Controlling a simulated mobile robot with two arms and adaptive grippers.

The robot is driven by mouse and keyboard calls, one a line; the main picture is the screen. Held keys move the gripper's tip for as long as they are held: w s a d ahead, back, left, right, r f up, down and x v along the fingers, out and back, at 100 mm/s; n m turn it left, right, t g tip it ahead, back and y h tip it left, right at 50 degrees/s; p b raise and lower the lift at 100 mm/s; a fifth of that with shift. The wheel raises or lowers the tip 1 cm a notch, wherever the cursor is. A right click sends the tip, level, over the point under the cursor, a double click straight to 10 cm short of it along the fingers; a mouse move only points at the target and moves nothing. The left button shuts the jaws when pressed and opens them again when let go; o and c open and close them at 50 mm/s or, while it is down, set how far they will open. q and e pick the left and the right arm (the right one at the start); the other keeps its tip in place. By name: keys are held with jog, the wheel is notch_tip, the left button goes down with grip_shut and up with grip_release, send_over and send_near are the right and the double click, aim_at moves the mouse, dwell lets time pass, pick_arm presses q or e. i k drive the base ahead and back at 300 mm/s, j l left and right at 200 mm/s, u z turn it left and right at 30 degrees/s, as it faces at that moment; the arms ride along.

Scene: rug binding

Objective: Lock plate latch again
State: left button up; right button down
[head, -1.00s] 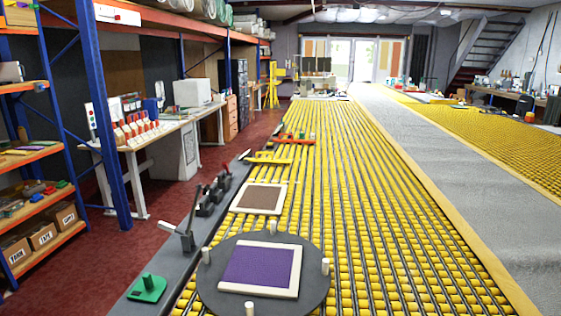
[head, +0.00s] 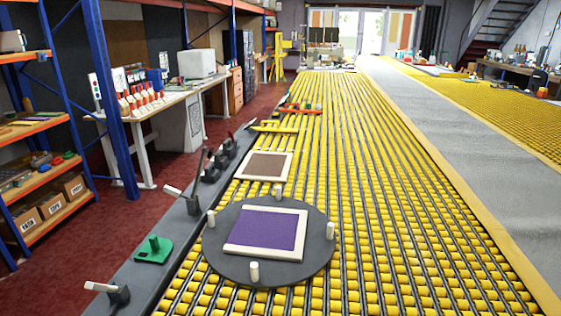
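A dark round plate (head: 227,259) with several cream pegs around its edge lies on the yellow roller table. A cream frame with a purple panel (head: 262,228) sits on the plate. On the grey rail to its left are a lever with a pale handle (head: 183,196) on a dark base, and a similar lever (head: 108,290) at the bottom left. A green block with a knob (head: 153,249) lies between them. I cannot tell which lever is the plate latch or whether it is locked. Neither of my grippers shows.
A second frame with a brown panel (head: 265,165) lies behind the plate, with several black levers (head: 219,157) beside it on the rail. Yellow and red tools (head: 285,126) lie farther back. The rollers right of the plate are clear.

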aim_at(114, 289)
jog(key=i+j+u, duration=0.2)
jog(key=u, duration=0.2)
jog(key=i+j+u, duration=0.15)
jog(key=u, duration=0.3)
jog(key=i+u, duration=0.4)
jog(key=k+j, duration=0.05)
jog(key=k, duration=0.05)
